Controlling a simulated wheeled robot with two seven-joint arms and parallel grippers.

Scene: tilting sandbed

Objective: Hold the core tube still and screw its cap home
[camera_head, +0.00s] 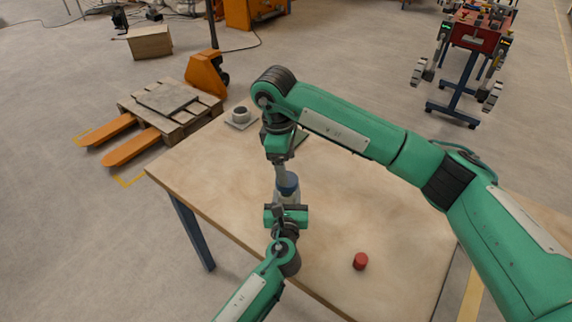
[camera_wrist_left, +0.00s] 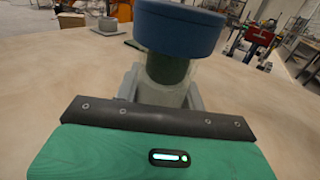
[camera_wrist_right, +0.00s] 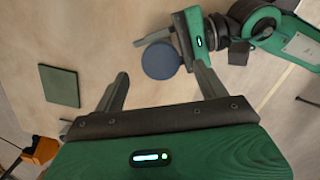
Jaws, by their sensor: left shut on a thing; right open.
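The core tube (camera_wrist_left: 168,95) is pale and translucent with a dark green upper part, and stands upright on the table. The blue round cap (camera_wrist_left: 180,27) sits on its top; how far it is screwed down I cannot tell. It also shows in the head view (camera_head: 287,183). My left gripper (camera_head: 287,208) is shut around the tube, below the cap. My right gripper (camera_wrist_right: 162,75) is open and comes down from above. In the right wrist view the cap (camera_wrist_right: 160,60) shows between its spread fingers, with no clear contact. In the head view its fingers partly hide the cap.
A red cylinder (camera_head: 360,261) stands on the table near the front right. A grey cup-like part on a square base (camera_head: 240,116) is at the back left edge. A dark green square pad (camera_wrist_right: 60,85) lies on the table. The table's right half is mostly clear.

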